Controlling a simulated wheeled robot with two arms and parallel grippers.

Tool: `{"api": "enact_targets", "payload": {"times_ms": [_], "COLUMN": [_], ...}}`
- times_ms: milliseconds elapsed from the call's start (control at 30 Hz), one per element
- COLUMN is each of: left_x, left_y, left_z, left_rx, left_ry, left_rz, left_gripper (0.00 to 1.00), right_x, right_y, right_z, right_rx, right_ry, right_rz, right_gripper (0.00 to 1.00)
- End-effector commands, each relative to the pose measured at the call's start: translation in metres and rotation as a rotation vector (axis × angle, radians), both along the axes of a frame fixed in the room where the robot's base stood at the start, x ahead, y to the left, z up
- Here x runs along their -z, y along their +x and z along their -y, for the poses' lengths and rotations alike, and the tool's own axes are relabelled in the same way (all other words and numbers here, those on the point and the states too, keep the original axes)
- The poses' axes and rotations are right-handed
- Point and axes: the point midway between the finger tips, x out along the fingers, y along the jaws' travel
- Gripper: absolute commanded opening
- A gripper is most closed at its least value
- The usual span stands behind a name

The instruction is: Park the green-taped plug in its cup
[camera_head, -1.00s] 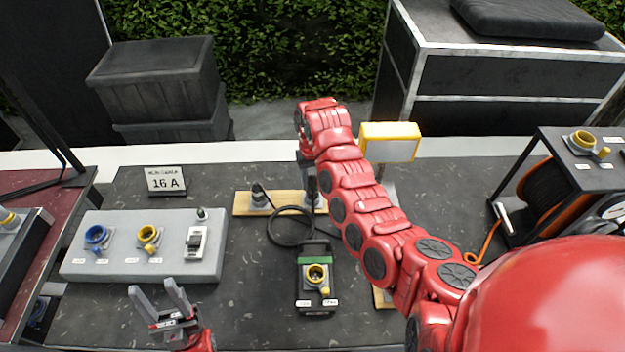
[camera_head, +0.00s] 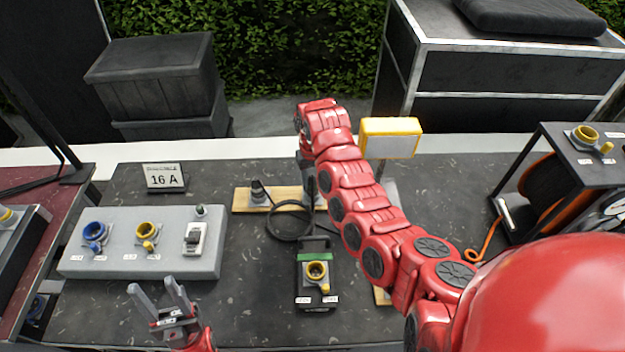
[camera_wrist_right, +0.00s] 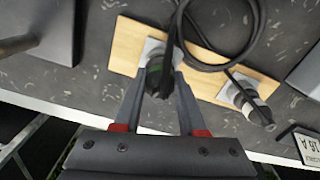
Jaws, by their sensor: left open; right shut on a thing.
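My right gripper (camera_wrist_right: 158,92) is shut on a dark plug (camera_wrist_right: 157,78) with a trace of green near its end. The plug is at a grey cup (camera_wrist_right: 147,50) on one end of a wooden board (camera_wrist_right: 124,45); I cannot tell whether it is fully seated. In the head view the board (camera_head: 240,200) lies mid-table, and my right arm hides its gripper and part of the plug. A second plug (camera_head: 258,191) stands in the cup at the board's left end. My left gripper (camera_head: 155,290) is open and empty at the front left.
A black box with green tape (camera_head: 314,257) and a yellow socket stands in front of the board, with a black cable looping behind it. A grey socket panel (camera_head: 140,262) is at left, a "16 A" sign (camera_head: 165,178) behind it. A cable reel (camera_head: 545,195) stands at right.

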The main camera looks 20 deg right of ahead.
Motion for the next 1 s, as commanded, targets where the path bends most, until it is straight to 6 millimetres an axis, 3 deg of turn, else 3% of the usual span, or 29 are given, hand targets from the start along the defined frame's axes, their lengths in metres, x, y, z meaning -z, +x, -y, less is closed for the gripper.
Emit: {"api": "enact_targets", "payload": {"times_ms": [333, 367, 500, 533, 733, 867, 1000], "left_x": [0.0039, 0.0032, 0.0031, 0.0032, 0.0031, 0.0032, 0.0033], "left_y": [0.0, 0.0, 0.0, 0.0, 0.0, 0.0, 0.0001], "left_z": [0.0, 0.0, 0.0, 0.0, -0.0001, 0.0, 0.0], "left_rx": [0.0, 0.0, 0.0, 0.0, 0.0, 0.0, 0.0], "left_ry": [0.0, 0.0, 0.0, 0.0, 0.0, 0.0, 0.0], "left_rz": [0.0, 0.0, 0.0, 0.0, 0.0, 0.0, 0.0], "left_gripper": [0.51, 0.51, 0.51, 0.51, 0.51, 0.51, 0.51], "right_x": [0.0067, 0.0059, 0.0058, 0.0058, 0.0059, 0.006, 0.006], "right_y": [0.0001, 0.0001, 0.0001, 0.0001, 0.0001, 0.0001, 0.0001], "right_z": [-0.0005, -0.0005, -0.0003, -0.0003, -0.0003, -0.0002, -0.0002], "right_rx": [-0.001, -0.001, -0.001, -0.001, 0.0, 0.0, 0.0], "right_ry": [0.0, 0.0, 0.0, 0.0, 0.0, 0.0, 0.0], "right_rz": [0.0, 0.0, 0.0, 0.0, 0.0, 0.0, 0.0], "right_gripper": [0.0, 0.46, 0.71, 0.75, 0.75, 0.95, 0.95]}}
